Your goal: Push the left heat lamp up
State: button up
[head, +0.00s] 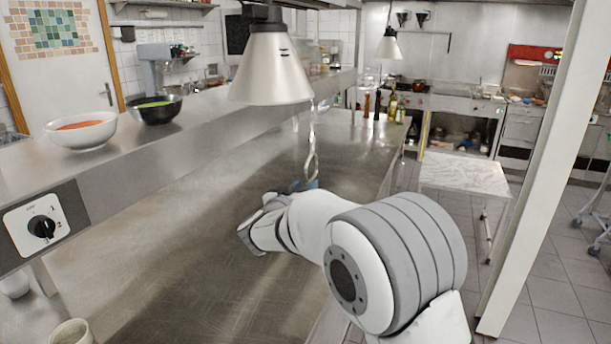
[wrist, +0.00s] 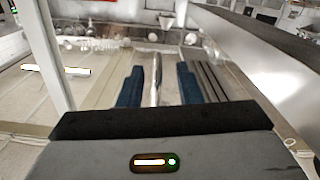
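The nearer heat lamp (head: 270,72), on the left in the head view, has a white conical shade and hangs above the steel counter. A second, similar lamp (head: 389,46) hangs farther back to the right. A thin, light looped piece (head: 312,150) hangs below the right rim of the nearer lamp; whether it joins the lamp is unclear. My gripper (head: 298,187) is low over the counter, below this piece, partly hidden by my arm. In the wrist view my gripper (wrist: 158,80) has its two blue fingers apart, with a thin metallic rod (wrist: 154,82) between them; I cannot tell whether they touch it.
A raised steel shelf (head: 190,125) runs along the left, holding a white bowl (head: 82,130) and a dark bowl (head: 154,107). A control knob (head: 42,227) is on its front. Bottles (head: 393,107) stand at the counter's far end. A white post (head: 530,160) is at the right.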

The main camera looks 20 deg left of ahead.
aim_at(311, 178)
jog(key=shift+w+d+p, duration=0.2)
jog(key=shift+w+p, duration=0.5)
jog(key=shift+w, duration=1.55)
jog(key=shift+c, duration=0.4)
grip_shut()
